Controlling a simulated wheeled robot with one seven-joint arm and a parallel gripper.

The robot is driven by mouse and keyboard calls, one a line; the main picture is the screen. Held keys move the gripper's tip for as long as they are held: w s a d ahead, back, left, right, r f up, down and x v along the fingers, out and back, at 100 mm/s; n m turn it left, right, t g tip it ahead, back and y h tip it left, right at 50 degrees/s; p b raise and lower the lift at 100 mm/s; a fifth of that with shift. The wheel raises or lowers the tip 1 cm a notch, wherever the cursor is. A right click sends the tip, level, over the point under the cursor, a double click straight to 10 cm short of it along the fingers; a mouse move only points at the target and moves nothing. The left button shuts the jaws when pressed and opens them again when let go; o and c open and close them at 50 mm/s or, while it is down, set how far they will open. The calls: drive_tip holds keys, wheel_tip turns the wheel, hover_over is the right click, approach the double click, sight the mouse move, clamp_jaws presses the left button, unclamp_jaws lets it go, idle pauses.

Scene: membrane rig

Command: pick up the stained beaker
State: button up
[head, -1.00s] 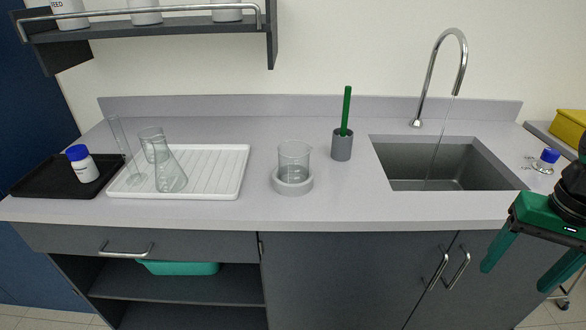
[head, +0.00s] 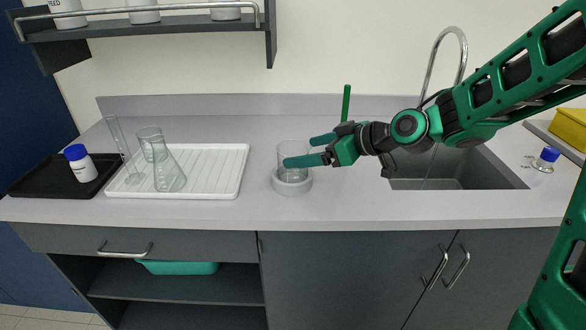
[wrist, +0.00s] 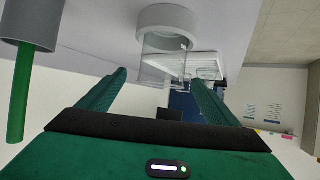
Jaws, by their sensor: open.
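A clear glass beaker (head: 291,154) stands upright in a round pale ring stand (head: 292,186) at the middle of the counter. I cannot make out a clear stain on it. It also shows in the wrist view (wrist: 160,70), upside down, ahead of the fingers and between their lines. My gripper (head: 298,151) is open and comes from the right, level with the beaker. In the head view its two green fingers overlap the beaker; I cannot tell whether they touch it. A second beaker (head: 148,138) stands on the white drying rack (head: 222,172), partly behind a flask.
A conical flask (head: 168,174) and a tall glass tube (head: 121,145) stand on the rack. A blue-capped bottle (head: 84,168) stands on a black tray (head: 40,180). A green brush (head: 346,102) in a grey holder (wrist: 28,25) is close beside my gripper. The sink (head: 455,175) lies right.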

sight(298, 153)
drive_tip(key=x, duration=0.3)
drive_tip(key=shift+w+a+f, duration=0.1)
drive_tip(key=shift+a, duration=0.15)
drive_tip(key=shift+r+x, duration=0.2)
drive_tip(key=shift+x, duration=2.4)
drive_tip(key=shift+a, duration=0.1)
drive_tip(key=c, duration=1.2)
